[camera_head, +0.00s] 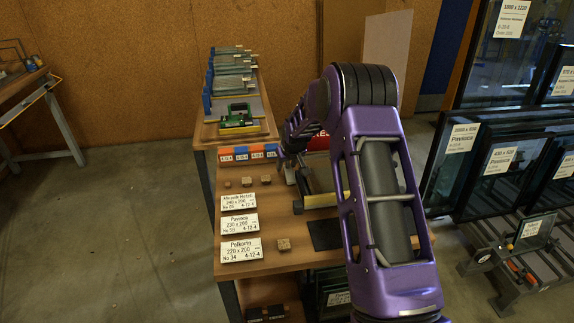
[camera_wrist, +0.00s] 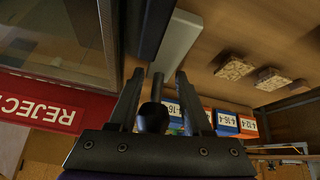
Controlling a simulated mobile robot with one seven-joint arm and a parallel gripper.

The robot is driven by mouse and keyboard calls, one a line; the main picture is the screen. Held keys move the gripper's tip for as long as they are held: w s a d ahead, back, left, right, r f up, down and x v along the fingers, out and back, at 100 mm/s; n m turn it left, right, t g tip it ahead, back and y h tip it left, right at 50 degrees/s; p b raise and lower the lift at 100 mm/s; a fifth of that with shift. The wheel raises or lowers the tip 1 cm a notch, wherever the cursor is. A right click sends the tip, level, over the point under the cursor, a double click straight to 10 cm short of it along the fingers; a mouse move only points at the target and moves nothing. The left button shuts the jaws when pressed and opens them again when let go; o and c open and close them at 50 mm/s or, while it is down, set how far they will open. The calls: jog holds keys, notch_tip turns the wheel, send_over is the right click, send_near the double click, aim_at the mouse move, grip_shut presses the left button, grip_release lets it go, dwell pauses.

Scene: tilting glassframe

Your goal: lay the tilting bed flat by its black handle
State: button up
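In the wrist view, a black handle (camera_wrist: 152,115) with a rounded end stands between the two fingers of my gripper (camera_wrist: 160,75). The fingers are apart, with a visible gap on each side of the handle. A grey bar (camera_wrist: 180,45) and a dark-edged glass pane (camera_wrist: 55,35) show beyond the fingers; the pane appears tilted. In the head view, part of a grey and yellow frame (camera_head: 324,199), seemingly the tilting bed, shows on the wooden bench. My purple arm hides much of it, and I cannot make out the handle there.
Orange and blue blocks (camera_head: 242,153) line the bench's back left, also seen in the wrist view (camera_wrist: 225,123). Small wooden blocks (camera_head: 247,181) and white label cards (camera_head: 239,224) lie left of my arm. A red REJECT sign (camera_wrist: 45,110) is close by. Glass racks (camera_head: 490,165) stand right.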

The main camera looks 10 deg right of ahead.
jog(key=p+v, duration=0.1)
jog(key=v, duration=1.6)
jog(key=shift+r, duration=0.2)
